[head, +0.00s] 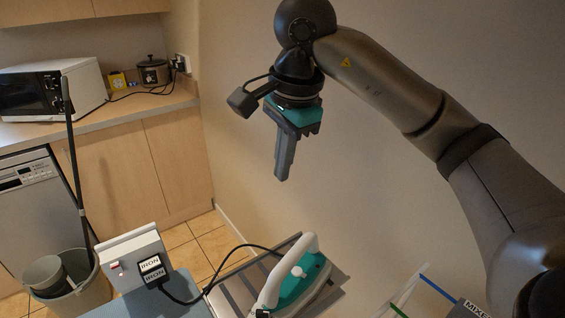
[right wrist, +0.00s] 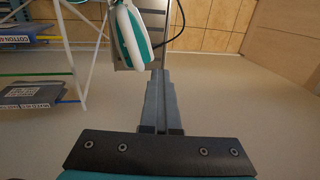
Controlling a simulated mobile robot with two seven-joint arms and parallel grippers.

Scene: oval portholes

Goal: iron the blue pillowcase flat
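My right gripper (head: 281,172) hangs in the air above and behind the iron, fingers pointing down. In the right wrist view its fingers (right wrist: 160,80) are together with nothing between them. The teal and white iron (head: 305,281) sits on a grey striped rest (head: 238,286) at the bottom of the head view. The iron also shows in the right wrist view (right wrist: 128,32), beyond the fingertips and apart from them. A blue cloth surface (head: 178,291) shows at the bottom edge; I cannot tell whether it is the pillowcase or the board cover. My left gripper is out of view.
The iron's black cord runs to a plug labelled IRON on a white switch box (head: 137,259). A bucket (head: 72,286) with a mop stands at left. A counter holds a microwave (head: 52,88) and a pot (head: 152,71).

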